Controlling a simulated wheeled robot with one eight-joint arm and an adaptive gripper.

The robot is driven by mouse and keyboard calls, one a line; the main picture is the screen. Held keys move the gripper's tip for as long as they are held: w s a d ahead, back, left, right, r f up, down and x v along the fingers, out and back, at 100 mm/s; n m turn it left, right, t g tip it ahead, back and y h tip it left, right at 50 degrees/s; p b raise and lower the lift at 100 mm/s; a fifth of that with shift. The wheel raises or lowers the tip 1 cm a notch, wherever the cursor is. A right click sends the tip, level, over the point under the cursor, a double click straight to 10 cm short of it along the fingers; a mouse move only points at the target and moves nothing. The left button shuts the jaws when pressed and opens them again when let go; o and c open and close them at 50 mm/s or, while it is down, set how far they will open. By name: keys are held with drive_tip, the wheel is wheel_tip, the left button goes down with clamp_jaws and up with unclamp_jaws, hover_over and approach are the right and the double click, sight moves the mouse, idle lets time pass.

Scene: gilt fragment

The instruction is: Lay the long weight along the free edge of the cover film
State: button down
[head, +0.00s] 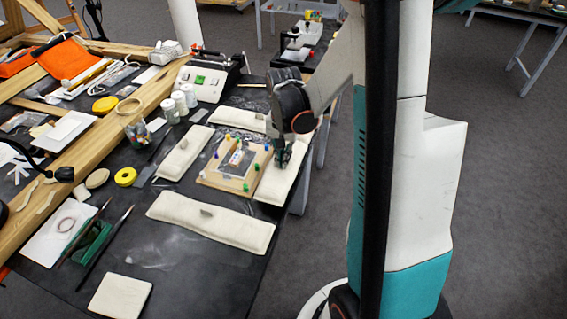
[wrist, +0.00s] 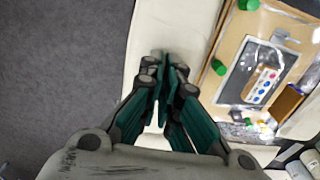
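A long off-white padded weight (head: 280,183) lies along the right side of a wooden board (head: 205,179). It also shows in the wrist view (wrist: 190,30), under my fingers. My gripper (head: 284,160) points down at the middle of this weight. In the wrist view my gripper (wrist: 165,65) has its fingertips drawn together at a small grey tab, mostly hidden by them. On the board, clear cover film (wrist: 225,92) lies over a dark panel (wrist: 240,70), with green pins around it. I cannot tell whether the weight touches the film.
More padded weights with grey tabs lie left of the board (head: 184,152), behind it (head: 238,118) and in front (head: 212,220). The bench's right edge is close to the right weight.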

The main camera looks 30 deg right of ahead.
drive_tip(key=shift+f, duration=1)
drive_tip(key=shift+f+b, duration=0.4)
drive_tip(key=shift+b, duration=0.2)
drive_tip(key=shift+f, duration=0.1)
drive_tip(key=c, duration=1.8)
unclamp_jaws()
drive_tip(key=shift+r, duration=0.2)
wheel_tip(320, 180, up, 13)
drive_tip(key=p, duration=0.4)
drive_tip(key=shift+f, duration=0.15)
